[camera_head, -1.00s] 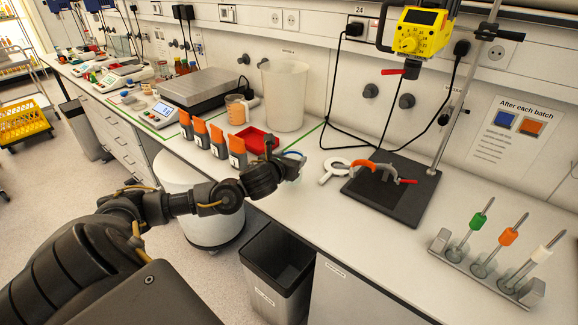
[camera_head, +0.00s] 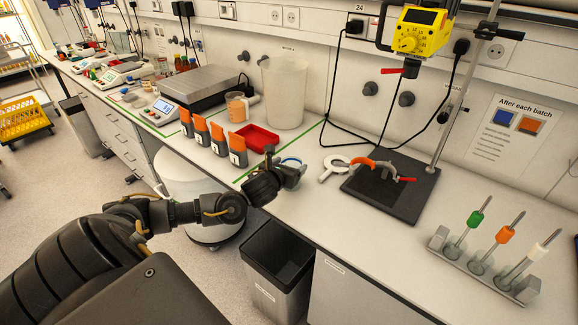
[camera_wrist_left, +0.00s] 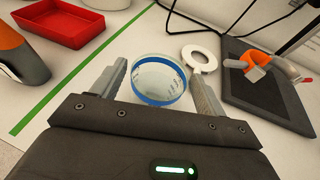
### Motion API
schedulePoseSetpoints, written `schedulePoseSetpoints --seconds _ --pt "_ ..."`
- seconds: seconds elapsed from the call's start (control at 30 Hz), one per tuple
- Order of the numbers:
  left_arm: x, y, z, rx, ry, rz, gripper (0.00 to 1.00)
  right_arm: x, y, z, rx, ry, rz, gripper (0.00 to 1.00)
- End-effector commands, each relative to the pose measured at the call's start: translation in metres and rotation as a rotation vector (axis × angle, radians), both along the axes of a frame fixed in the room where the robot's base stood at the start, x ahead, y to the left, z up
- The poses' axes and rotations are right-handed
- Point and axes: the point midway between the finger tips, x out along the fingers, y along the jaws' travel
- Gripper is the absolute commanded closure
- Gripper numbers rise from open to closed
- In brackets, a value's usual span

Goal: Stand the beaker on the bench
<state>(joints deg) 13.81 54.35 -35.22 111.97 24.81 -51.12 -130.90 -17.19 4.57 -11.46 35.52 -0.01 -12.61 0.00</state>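A clear round vessel with a blue rim, which looks like the beaker (camera_wrist_left: 158,78), is between the fingers of my left gripper (camera_wrist_left: 162,82) in the left wrist view. The fingers stand on either side of it, with a narrow gap showing at the left. I look into its round opening; I cannot tell whether it stands or lies. In the head view my left gripper (camera_head: 290,174) is over the bench (camera_head: 330,215) near its front edge, and only a blue arc of the rim shows beyond it. My right gripper is not in view.
A red tray (camera_head: 256,138) and orange-topped dark holders (camera_head: 238,151) are left of the gripper. A white ring (camera_head: 333,168) and a dark stand base (camera_head: 390,190) with an orange clamp (camera_head: 385,166) are close on the right. A black bin (camera_head: 278,270) stands below the bench edge.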

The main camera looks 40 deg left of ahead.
Motion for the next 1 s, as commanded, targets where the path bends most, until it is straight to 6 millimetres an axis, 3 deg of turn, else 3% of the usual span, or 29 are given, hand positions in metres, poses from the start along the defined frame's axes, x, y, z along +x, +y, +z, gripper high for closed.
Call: schedulePoseSetpoints --seconds 0.47,0.9,1.0 --pt "-0.005 -0.002 0.003 0.000 0.000 -0.002 0.18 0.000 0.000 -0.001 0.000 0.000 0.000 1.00" --pt "-0.087 -0.026 0.023 -0.009 0.000 -0.005 0.18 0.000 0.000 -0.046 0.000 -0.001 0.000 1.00" --pt "-0.094 -0.031 0.031 -0.012 -0.003 -0.003 0.18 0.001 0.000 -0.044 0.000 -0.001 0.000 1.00"
